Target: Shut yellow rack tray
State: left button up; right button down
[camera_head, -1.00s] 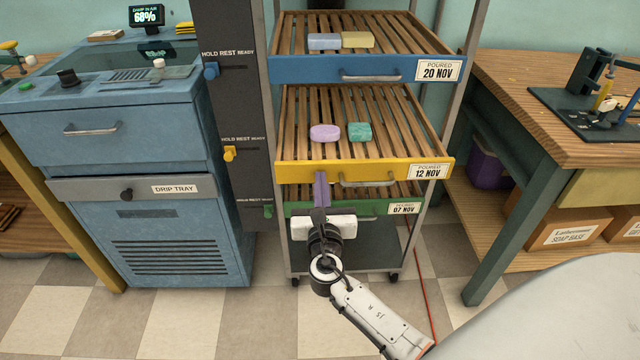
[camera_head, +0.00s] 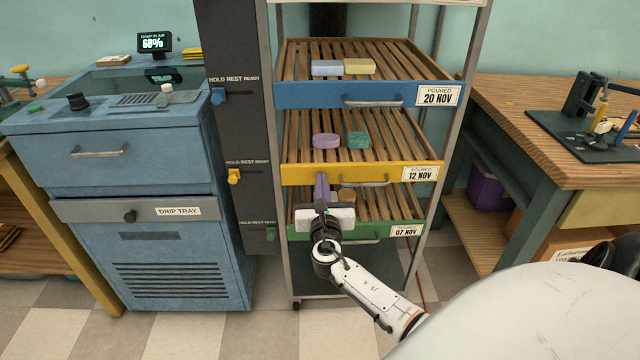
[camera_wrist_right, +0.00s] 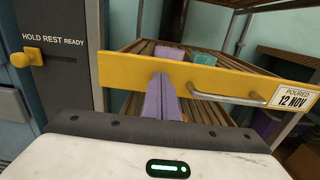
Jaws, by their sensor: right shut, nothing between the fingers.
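The yellow rack tray (camera_head: 290,175) is the middle tray of the rack, labelled 12 NOV, with a wooden slatted base and a metal handle (camera_head: 364,183). A purple soap (camera_head: 326,141) and a green soap (camera_head: 358,139) lie on its slats. In the head view the tray front looks about level with the blue front above. My right gripper (camera_head: 321,188) is shut and empty, its purple fingers at the yellow front, left of the handle. The wrist view shows the fingers (camera_wrist_right: 163,97) against or just before the yellow front (camera_wrist_right: 130,70); exact contact is unclear. My left gripper is out of view.
The blue tray (camera_head: 300,95) with two soaps is above, and the green tray (camera_head: 300,235) below. A dark panel left of the rack has a yellow slider (camera_head: 234,176). A blue cabinet (camera_head: 140,250) stands left and a wooden bench (camera_head: 560,150) right.

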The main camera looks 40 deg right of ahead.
jog(key=p+v, duration=0.1)
jog(key=v, duration=1.3)
jog(key=shift+p, duration=0.4)
